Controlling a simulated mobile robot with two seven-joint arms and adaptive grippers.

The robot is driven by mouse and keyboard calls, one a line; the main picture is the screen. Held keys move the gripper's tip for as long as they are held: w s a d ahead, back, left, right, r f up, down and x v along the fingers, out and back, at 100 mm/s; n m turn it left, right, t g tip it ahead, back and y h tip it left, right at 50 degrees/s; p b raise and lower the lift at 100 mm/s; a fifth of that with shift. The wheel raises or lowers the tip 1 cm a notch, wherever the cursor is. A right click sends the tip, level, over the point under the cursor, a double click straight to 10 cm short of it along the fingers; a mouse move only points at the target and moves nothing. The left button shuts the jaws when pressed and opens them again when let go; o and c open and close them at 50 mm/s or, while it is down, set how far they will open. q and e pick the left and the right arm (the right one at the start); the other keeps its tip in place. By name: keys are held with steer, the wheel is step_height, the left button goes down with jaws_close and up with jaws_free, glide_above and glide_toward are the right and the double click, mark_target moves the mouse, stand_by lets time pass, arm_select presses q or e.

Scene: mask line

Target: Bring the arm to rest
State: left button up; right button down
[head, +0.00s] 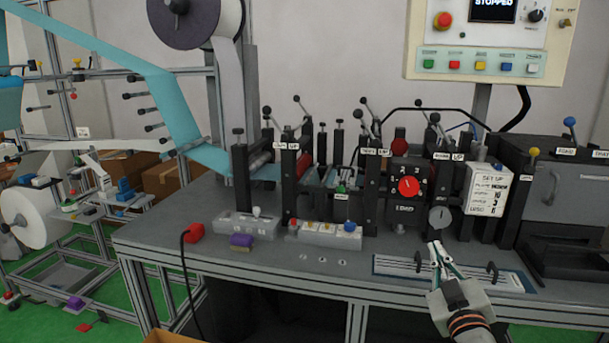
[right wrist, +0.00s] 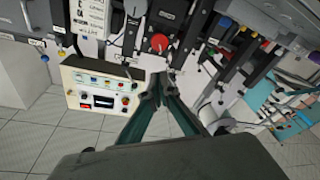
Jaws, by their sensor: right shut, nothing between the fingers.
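My right gripper (head: 437,246) is shut and empty, at the front right of the grey workbench (head: 290,262). Its fingers point away from me, in front of the machine line and over a pale slotted plate (head: 400,266). I cannot tell whether they touch the plate. In the right wrist view the green-grey fingers (right wrist: 159,82) come together at their tips with nothing between them. A red knob (right wrist: 159,42) and the machine parts show beyond the tips. My left gripper is not in view.
A black dial box with a red knob (head: 408,186) and a white set-up card (head: 486,190) stand behind the gripper. A control panel (head: 490,40) reads STOPPED. A white button box (head: 328,232), a purple block (head: 242,241) and a red block (head: 194,232) are to the left.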

steer(key=s+a+f+g+y, duration=0.15)
steer(key=s+f, duration=0.35)
steer(key=f, duration=0.7)
steer(key=s+a+f+g+y, duration=0.1)
steer(key=s+a+f+g, duration=0.35)
steer(key=f, duration=0.85)
steer(key=s+a+f+g+y, duration=0.1)
steer(key=s+f, duration=0.7)
steer(key=s, duration=0.2)
steer(key=s+a+f+m+g+y, duration=0.1)
steer(key=s+f+g, duration=0.1)
steer(key=s+f, duration=0.6)
steer(key=s, duration=0.2)
steer(key=shift+s+a, duration=0.3)
steer(key=shift+a, duration=0.05)
